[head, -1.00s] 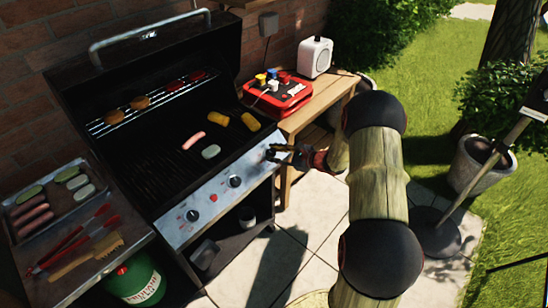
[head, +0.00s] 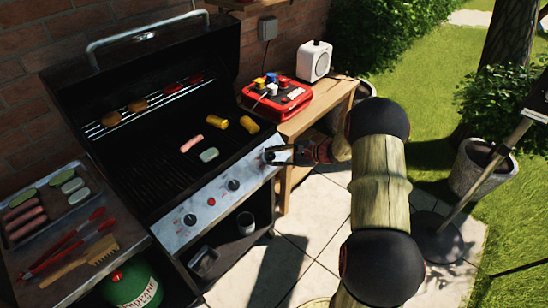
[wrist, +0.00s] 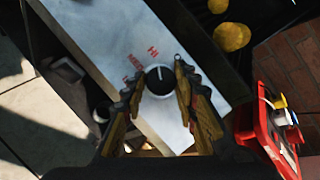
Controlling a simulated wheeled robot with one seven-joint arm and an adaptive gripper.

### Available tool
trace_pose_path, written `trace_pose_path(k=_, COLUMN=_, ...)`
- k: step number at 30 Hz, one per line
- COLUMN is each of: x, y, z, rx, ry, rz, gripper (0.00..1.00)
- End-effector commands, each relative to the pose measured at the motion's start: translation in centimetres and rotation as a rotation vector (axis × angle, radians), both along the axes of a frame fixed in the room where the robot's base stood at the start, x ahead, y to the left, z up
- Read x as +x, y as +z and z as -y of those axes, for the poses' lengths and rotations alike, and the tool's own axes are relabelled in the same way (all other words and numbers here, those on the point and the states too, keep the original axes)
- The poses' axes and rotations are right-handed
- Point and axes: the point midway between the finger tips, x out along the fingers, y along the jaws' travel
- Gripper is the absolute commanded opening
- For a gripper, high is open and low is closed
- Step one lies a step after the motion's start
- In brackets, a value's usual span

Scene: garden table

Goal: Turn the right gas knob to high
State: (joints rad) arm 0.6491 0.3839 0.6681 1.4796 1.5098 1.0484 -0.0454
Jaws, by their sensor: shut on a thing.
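The right gas knob (head: 269,155) is at the right end of the grill's silver control panel (head: 215,203). In the wrist view the black knob (wrist: 159,84) has a white pointer line facing up the picture, roughly towards the red HI print (wrist: 153,51). More red print lies left of HI. My gripper (head: 275,155) reaches the knob from the right. In the wrist view its two fingers (wrist: 158,76) are closed on the knob from both sides, and the lower part of the knob is partly hidden.
The middle knob (head: 233,185), left knob (head: 190,219) and a red button (head: 211,201) sit along the panel. The open grill holds corn (head: 217,121) and other food. A wooden side table (head: 318,104) with a red case (head: 276,98) stands close behind my gripper.

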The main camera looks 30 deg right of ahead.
Motion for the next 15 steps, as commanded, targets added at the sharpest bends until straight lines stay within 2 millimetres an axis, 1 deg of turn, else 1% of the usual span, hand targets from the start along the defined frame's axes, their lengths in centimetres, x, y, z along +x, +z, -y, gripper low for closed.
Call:
trace_pose_path(k=1, x=0.16, y=0.27, z=0.16, rx=-0.002, ry=-0.002, rz=0.004, gripper=0.04)
trace_pose_path(k=8, x=0.17, y=0.30, z=0.15, rx=-0.002, ry=-0.003, rz=0.005, gripper=0.04)
trace_pose_path(k=9, x=0.17, y=0.30, z=0.15, rx=-0.002, ry=-0.003, rz=0.005, gripper=0.30)
trace_pose_path(k=15, x=0.12, y=0.21, z=0.10, rx=0.000, ry=-0.002, rz=0.003, gripper=0.42)
